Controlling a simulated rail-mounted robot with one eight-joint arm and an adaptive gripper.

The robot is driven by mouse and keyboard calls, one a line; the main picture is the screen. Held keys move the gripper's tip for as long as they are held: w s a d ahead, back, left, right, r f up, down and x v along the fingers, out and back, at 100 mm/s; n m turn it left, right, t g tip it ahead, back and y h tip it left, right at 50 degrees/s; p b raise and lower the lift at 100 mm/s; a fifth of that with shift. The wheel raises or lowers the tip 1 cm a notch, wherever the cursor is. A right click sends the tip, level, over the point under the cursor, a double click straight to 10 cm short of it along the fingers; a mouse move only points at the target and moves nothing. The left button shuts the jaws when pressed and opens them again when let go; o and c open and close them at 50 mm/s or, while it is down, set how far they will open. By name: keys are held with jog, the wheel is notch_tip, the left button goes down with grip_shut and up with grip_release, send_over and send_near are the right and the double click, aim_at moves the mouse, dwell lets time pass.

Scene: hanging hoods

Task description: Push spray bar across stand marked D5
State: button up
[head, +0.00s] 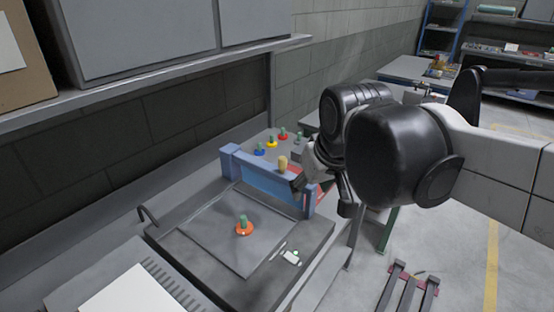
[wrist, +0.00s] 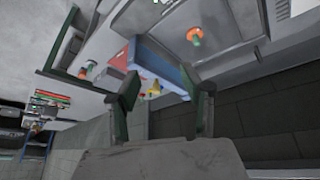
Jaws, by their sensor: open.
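A blue bar (head: 262,178) runs between blue end posts at the back edge of a grey tray. A tan knob (head: 282,164) stands up at the bar. I read no D5 mark and cannot tell bar from stand for certain. My gripper (head: 322,196) is at the bar's right end, fingers apart. In the wrist view, the blue bar (wrist: 172,70) and a yellowish knob (wrist: 154,90) show between the open fingers of my gripper (wrist: 168,84). Contact cannot be told. A red part (head: 321,192) is partly hidden behind my gripper.
An orange-based green peg (head: 243,228) stands on a grey plate (head: 222,240) in the tray. Blue, yellow and red-based pegs (head: 271,142) stand behind the bar. A small white item (head: 291,258) lies at the tray's front right. A shelf (head: 150,75) overhangs the back left.

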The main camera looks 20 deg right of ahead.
jog(key=w+d+r+n+g+p, duration=0.1)
jog(key=w+r+n+g+p, duration=0.2)
jog(key=w, duration=1.2)
jog(key=g, duration=0.3)
send_near(282, 157)
jog(key=shift+n, duration=0.3)
jog(key=f+p, duration=0.1)
jog(key=f, duration=0.5)
jog(key=f+p, duration=0.1)
jog(key=f, duration=0.5)
jog(key=shift+s, duration=0.2)
jog(key=shift+f, duration=0.1)
grip_shut()
